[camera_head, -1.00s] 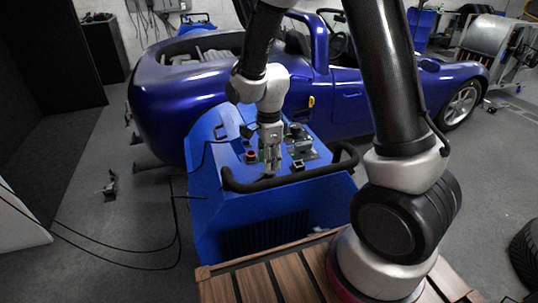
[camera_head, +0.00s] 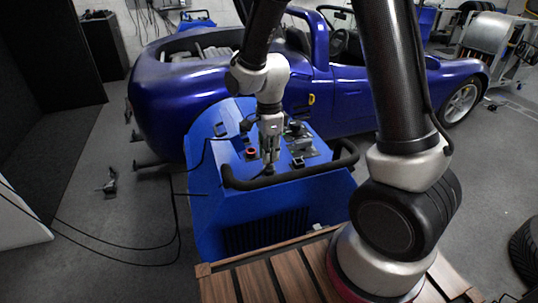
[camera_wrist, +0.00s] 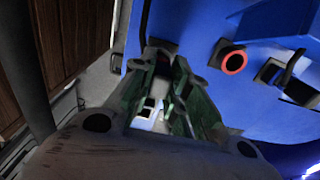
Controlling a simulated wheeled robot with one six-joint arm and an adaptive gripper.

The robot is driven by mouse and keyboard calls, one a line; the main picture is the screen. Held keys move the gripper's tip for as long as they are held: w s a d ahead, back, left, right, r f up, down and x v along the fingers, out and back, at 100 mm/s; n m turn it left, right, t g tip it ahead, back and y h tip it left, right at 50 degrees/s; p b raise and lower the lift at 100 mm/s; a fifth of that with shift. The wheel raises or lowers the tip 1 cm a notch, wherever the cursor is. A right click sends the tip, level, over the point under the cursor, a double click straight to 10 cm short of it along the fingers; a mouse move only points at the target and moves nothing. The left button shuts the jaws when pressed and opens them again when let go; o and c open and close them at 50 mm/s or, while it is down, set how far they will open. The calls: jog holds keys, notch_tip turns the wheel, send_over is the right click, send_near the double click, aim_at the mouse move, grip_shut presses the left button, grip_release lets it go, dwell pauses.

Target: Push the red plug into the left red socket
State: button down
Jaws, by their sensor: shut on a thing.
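My gripper (camera_head: 268,164) points down at the near part of the blue console, just behind its black handle bar.
The black handle bar (camera_head: 290,178) runs along the near edge of the blue console (camera_head: 215,205). Black and grey fittings (camera_head: 298,146) stand right of my gripper. A blue car (camera_head: 350,105) is behind, and black cables (camera_head: 175,215) hang at the left.

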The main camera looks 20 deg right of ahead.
jog(key=shift+r, duration=1.3)
jog(key=shift+w, duration=0.1)
jog(key=w+a, duration=0.3)
jog(key=w, duration=0.7)
dwell(0.5)
jog(key=shift+f, duration=0.45)
jog(key=shift+f, duration=0.2)
dwell(0.6)
